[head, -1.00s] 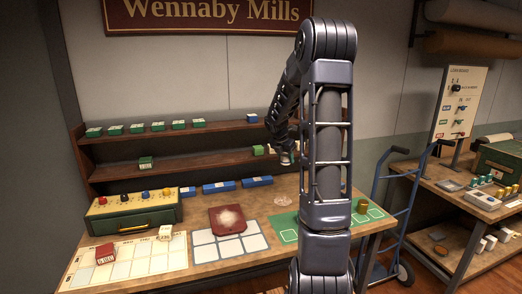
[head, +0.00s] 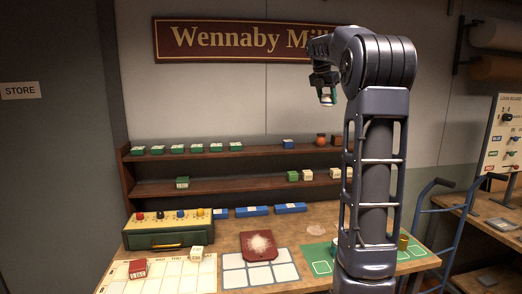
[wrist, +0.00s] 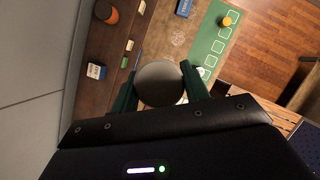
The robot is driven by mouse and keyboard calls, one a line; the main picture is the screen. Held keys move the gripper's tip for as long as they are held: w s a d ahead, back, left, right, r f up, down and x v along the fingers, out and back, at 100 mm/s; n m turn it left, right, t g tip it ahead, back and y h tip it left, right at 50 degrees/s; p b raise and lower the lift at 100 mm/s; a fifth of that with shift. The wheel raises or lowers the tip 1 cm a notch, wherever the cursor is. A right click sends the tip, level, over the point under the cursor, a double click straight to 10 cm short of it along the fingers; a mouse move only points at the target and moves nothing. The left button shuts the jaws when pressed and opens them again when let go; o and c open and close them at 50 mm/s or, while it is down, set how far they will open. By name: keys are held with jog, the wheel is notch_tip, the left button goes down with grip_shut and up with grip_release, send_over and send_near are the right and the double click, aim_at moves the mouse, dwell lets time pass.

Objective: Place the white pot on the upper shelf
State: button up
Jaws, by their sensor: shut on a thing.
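My gripper (head: 325,92) is shut on the white pot (head: 327,99), high in front of the wall and above the level of the upper shelf (head: 262,153). In the wrist view the pot (wrist: 158,83) shows as a round greyish top between the two dark green fingers. The pot is clear of the shelf in the head view. The upper shelf carries a row of green boxes (head: 197,148) on the left, then a blue box (head: 288,143) and an orange pot (head: 321,139) on the right.
The lower shelf (head: 235,185) holds a few small boxes. The upper shelf has bare room between the green boxes and the blue box. A sign (head: 240,38) hangs on the wall beside my gripper. The table (head: 225,212) below bears a green case (head: 165,232).

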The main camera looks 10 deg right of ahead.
notch_tip(320, 180, up, 3)
jog(key=shift+f, duration=0.2)
jog(key=w+a+r, duration=0.2)
jog(key=w+a, duration=0.7)
jog(key=w, duration=0.5)
jog(key=m, duration=0.1)
send_over(260, 147)
jog(key=s+a, duration=0.2)
notch_tip(260, 147, down, 3)
notch_tip(260, 147, down, 25)
jog(key=shift+w+d+r, duration=0.1)
jog(key=shift+w+r, duration=0.05)
jog(key=shift+r, duration=0.05)
dwell(0.3)
jog(key=shift+f, duration=0.15)
jog(key=o, duration=1)
jog(key=shift+o, duration=0.2)
